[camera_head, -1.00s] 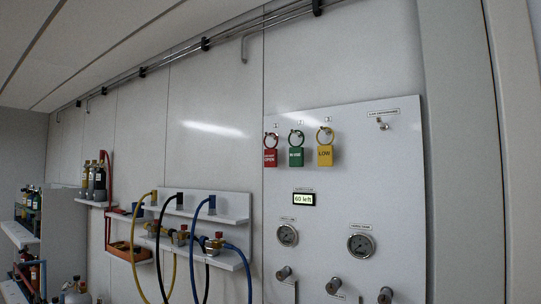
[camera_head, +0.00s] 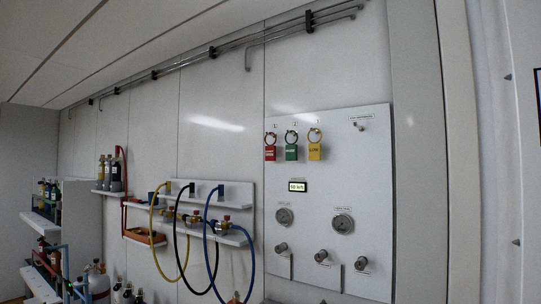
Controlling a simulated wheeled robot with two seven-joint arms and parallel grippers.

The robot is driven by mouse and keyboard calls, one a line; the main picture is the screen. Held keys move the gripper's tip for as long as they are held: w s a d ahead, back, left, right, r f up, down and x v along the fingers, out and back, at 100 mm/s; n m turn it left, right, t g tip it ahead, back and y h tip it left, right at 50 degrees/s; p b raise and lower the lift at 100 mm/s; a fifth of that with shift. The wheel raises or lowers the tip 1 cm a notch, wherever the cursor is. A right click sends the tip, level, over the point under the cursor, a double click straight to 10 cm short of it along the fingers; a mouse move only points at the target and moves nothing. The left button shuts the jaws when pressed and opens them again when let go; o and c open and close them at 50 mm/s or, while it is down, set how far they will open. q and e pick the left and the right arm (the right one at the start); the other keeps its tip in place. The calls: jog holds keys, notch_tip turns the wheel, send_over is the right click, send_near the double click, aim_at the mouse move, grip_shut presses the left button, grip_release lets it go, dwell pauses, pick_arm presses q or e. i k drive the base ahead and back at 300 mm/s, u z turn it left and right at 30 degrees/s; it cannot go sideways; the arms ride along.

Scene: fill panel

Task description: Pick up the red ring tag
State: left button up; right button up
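The red ring tag (camera_head: 270,152) hangs from a hook near the upper left of the white wall panel (camera_head: 340,185). It is the leftmost in a row, beside a green tag (camera_head: 291,152) and a yellow tag (camera_head: 315,151), each with a ring at its top. Neither of my grippers shows in the head view, so nothing can be told of their state.
The panel also carries a small display (camera_head: 298,186), gauges (camera_head: 343,223) and knobs (camera_head: 361,263). To its left, shelves (camera_head: 238,194) hold looped yellow, black and blue hoses (camera_head: 251,262). Cylinders (camera_head: 97,281) stand at the lower left. An empty hook (camera_head: 360,127) is at upper right.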

aim_at(269, 150)
jog(key=z, duration=0.1)
jog(key=k, duration=0.5)
jog(key=u, duration=1.1)
jog(key=i, duration=1.35)
jog(key=z, duration=0.75)
